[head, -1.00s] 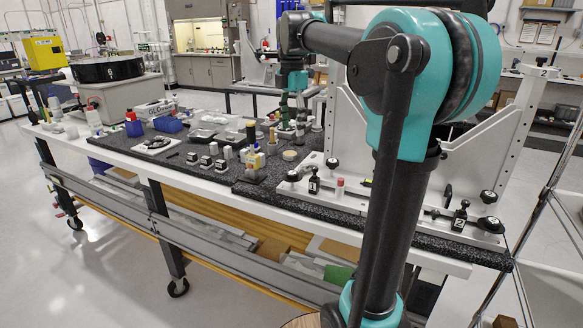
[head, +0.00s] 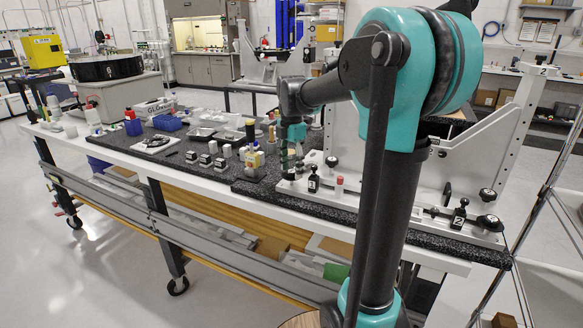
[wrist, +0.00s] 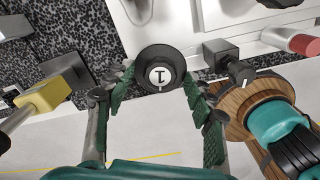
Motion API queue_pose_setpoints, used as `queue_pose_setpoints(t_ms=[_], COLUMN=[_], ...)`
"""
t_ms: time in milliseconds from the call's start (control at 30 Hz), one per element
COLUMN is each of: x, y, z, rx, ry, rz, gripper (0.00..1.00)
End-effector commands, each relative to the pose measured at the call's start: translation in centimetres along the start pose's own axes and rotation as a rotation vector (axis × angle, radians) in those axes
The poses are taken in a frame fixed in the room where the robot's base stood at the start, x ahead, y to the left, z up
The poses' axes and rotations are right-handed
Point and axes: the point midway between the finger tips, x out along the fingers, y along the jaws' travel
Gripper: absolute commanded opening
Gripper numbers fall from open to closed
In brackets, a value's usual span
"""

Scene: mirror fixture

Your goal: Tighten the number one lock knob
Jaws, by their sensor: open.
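The number one lock knob (wrist: 160,68) is round and black with a white disc. Its "1" appears upside down in the wrist view. My gripper (wrist: 160,88) is open, with one green-padded finger on each side of the knob; no firm contact shows.
A red-capped cylinder (head: 339,187) stands right of the toggle. The number two knob (head: 488,222) is at the far right. The table's front edge is close to the fixture.

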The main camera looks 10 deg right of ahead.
Motion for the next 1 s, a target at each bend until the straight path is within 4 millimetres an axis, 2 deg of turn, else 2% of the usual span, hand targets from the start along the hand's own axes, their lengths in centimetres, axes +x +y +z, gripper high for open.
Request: queue_pose_setpoints(t_ms=[200, 233, 600, 1000], x=[0.04, 0.03, 0.02, 0.01], y=[0.0, 0.0, 0.0, 0.01], z=[0.0, 0.0, 0.0, 0.0], rx=[0.0, 0.0, 0.0, 0.073], ry=[0.0, 0.0, 0.0, 0.0], rz=[0.0, 0.0, 0.0, 0.0], gripper=[0.54, 0.52, 0.06, 0.04])
